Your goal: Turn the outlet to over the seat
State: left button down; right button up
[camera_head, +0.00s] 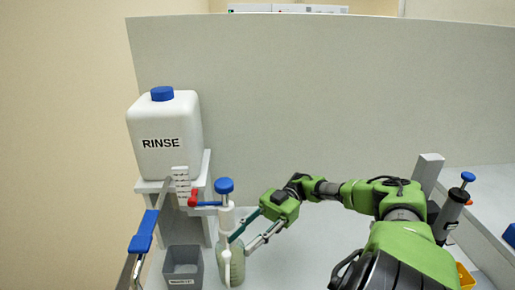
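A bottle (237,268) of pale green liquid carries a white dispenser with a blue knob (224,185). Its outlet (207,204), a blue arm with a red end piece (193,198), points left towards the rinse stand. My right gripper (241,245) reaches in from the right, its two fingers spread apart, with the tips beside the dispenser's lower body and bottle top. Whether they touch it I cannot tell. Nothing shows clearly as the seat; a grey bin (183,262) with an unreadable label stands left of the bottle. My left gripper is not in view.
A white RINSE container (166,135) stands on a white stand (199,178). A grey bar with a blue block (142,236) crosses the front left. At the right are a blue-knobbed dark dispenser (450,210) and a yellow tray (465,275). A tall grey panel (300,90) closes the back.

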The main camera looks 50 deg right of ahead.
jog(key=d, duration=0.6)
jog(key=shift+s, duration=0.15)
jog(key=shift+d, duration=0.1)
dwell(0.7)
